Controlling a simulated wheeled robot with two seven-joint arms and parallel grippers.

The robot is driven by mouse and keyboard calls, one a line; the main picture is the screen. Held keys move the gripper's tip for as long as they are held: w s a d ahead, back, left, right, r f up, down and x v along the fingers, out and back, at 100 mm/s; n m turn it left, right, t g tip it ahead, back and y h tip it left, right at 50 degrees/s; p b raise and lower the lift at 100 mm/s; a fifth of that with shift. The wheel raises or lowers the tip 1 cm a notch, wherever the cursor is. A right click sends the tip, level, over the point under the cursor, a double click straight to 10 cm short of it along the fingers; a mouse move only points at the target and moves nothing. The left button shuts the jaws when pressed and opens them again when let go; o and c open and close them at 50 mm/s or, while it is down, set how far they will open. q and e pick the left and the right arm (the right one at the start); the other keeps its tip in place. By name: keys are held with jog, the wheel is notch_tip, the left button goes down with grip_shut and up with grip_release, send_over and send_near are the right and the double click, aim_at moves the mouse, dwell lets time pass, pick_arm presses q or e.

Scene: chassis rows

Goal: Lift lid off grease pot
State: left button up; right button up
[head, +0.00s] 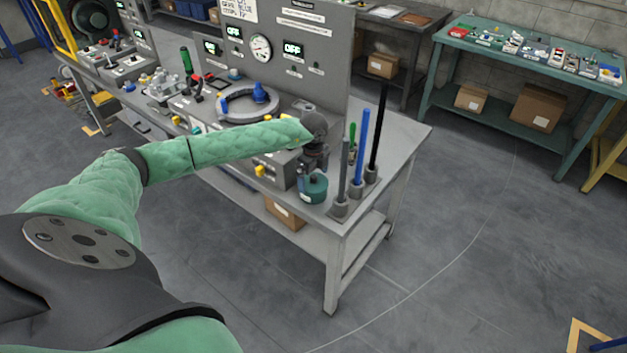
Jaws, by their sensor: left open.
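The grease pot (314,191) is a small teal round pot on the front right corner of the grey workbench. A lid cannot be made out clearly as a separate part, since my gripper covers the top of the pot. My left gripper (311,172) is open, pointing down right at the top of the pot. Whether its fingers touch the pot cannot be told. My right gripper is out of view.
Upright rods, including a blue one (361,138) and a black one (379,130), stand in holders just right of the pot. A grey panel (325,60) with gauges rises behind. A blue-handled ring (248,104) lies left. Floor to the right is clear.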

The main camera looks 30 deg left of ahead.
aim_at(313, 176)
pick_arm(q)
jog(key=shift+f, duration=0.5)
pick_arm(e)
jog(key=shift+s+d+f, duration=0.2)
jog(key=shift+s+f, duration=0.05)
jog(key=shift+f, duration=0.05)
pick_arm(q)
jog(key=c, duration=0.6)
jog(key=shift+c, duration=0.3)
jog(key=shift+r, duration=0.2)
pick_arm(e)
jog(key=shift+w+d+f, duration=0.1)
pick_arm(q)
jog(key=shift+r+b, duration=0.3)
notch_tip(313, 176, up, 8)
jog(key=b, duration=0.3)
jog(key=shift+f, duration=0.1)
jog(key=shift+r+b, duration=0.35)
jog(key=shift+r, duration=0.35)
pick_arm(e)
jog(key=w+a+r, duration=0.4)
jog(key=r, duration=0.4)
